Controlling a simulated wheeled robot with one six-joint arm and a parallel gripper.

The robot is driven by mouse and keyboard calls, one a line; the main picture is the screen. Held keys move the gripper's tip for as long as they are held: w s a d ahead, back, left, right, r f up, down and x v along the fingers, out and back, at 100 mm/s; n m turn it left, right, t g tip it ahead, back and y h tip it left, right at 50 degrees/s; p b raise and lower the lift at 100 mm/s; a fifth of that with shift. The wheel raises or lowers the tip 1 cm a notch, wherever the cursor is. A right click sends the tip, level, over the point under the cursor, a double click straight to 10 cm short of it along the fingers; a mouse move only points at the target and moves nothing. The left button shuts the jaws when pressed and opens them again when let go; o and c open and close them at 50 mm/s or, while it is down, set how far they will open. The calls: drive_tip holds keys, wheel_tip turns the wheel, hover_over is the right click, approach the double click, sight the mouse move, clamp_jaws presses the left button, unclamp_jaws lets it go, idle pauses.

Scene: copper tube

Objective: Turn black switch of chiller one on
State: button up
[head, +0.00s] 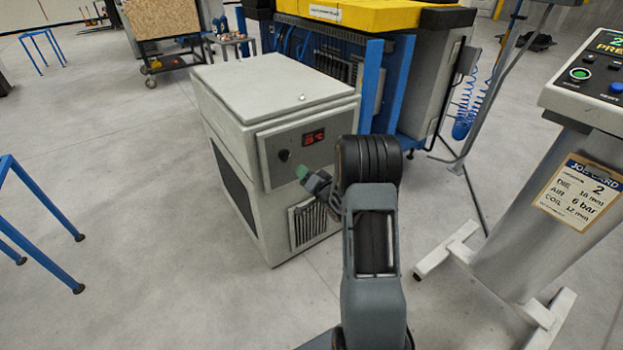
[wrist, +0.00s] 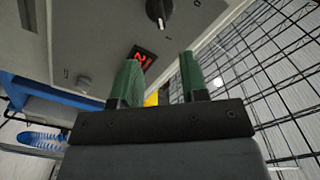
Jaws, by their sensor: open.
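The chiller (head: 245,130) is a light grey box standing on the floor in the middle of the head view. Its front panel has a black rotary switch (head: 284,155) and a red lit display (head: 313,137). In the wrist view the black switch (wrist: 159,12) shows at the top with a pale mark on it, and the red display (wrist: 143,57) is partly behind a finger. My gripper (head: 303,173) has green fingertips and is in front of the panel, just below and right of the switch. In the wrist view my gripper (wrist: 158,75) is open and empty, its fingers apart from the switch.
A vent grille (head: 308,222) is low on the chiller front. A control stand (head: 590,90) with a job card (head: 583,187) is at right. A blue and yellow machine (head: 350,50) stands behind the chiller. Blue frame legs (head: 35,225) are at left.

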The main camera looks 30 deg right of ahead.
drive_tip(key=shift+s+d, duration=0.15)
drive_tip(key=shift+s, duration=1.4)
drive_tip(key=s+d+f+n+g+h, duration=0.1)
drive_tip(key=s+d+f+g+h, duration=0.2)
drive_tip(key=f+g, duration=0.4)
drive_tip(key=s+a+r+n+g+h+p, duration=0.1)
drive_tip(key=s+a+r+n+g+p, duration=0.15)
drive_tip(key=s+g, duration=0.35)
drive_tip(key=s+a+r+n+p, duration=0.1)
drive_tip(key=s+a+r+p, duration=0.3)
drive_tip(key=r, duration=0.6)
drive_tip(key=s+a+r+n+g+y+p, duration=0.1)
drive_tip(key=s+a+r+p, duration=0.4)
drive_tip(key=r, duration=0.5)
drive_tip(key=s+a+r+n+y+p, duration=0.1)
drive_tip(key=s+a+r+p, duration=0.3)
drive_tip(key=s+a+r, duration=0.4)
wheel_tip(320, 180, up, 3)
drive_tip(key=shift+f+n+p, duration=0.2)
drive_tip(key=shift+n+p, duration=0.2)
drive_tip(key=shift+n, duration=0.35)
